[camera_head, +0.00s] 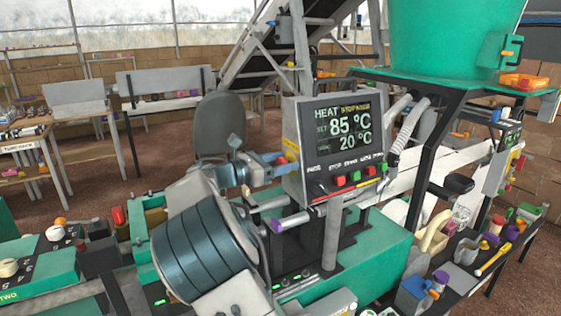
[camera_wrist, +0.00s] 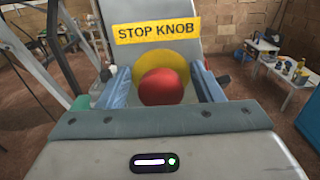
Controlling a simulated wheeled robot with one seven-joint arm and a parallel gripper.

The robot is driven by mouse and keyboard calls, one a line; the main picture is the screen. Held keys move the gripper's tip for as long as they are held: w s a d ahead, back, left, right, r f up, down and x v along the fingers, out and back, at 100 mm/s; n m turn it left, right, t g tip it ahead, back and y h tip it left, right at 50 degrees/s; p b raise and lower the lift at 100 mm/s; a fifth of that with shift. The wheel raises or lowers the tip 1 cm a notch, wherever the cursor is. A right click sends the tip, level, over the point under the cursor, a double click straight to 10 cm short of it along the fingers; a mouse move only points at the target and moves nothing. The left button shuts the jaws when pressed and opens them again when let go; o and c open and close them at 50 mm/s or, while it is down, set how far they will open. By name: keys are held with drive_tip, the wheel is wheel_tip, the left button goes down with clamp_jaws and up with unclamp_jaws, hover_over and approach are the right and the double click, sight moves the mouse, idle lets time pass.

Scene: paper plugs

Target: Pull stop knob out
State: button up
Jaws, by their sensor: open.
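The red stop knob (camera_wrist: 162,86) sits on a round yellow backing (camera_wrist: 187,66) in the wrist view, under a yellow "STOP KNOB" label (camera_wrist: 157,30). My gripper (camera_wrist: 161,76) is open, with one blue finger on each side of the knob. I cannot tell whether either finger touches it. In the head view my gripper (camera_head: 283,164) is at the left side of the grey control box (camera_head: 289,120).
The box front has a screen (camera_head: 342,125) reading 85 °C and 20 °C, with red and green buttons (camera_head: 341,181) below. A green hopper (camera_head: 445,40) rises at the back right.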

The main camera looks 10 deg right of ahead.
clamp_jaws()
drive_tip(key=shift+s+a+r+p, duration=0.1)
drive_tip(key=shift+s+a+p, duration=0.1)
drive_tip(key=shift+a+p, duration=0.45)
drive_tip(key=shift+f, duration=0.2)
drive_tip(key=shift+c, duration=1.8)
unclamp_jaws()
drive_tip(key=o, duration=0.4)
drive_tip(key=shift+s+a, duration=0.1)
drive_tip(key=shift+a, duration=0.15)
drive_tip(key=shift+c, duration=0.2)
drive_tip(key=shift+d, duration=0.2)
drive_tip(key=b+v, duration=0.2)
drive_tip(key=v, duration=1.2)
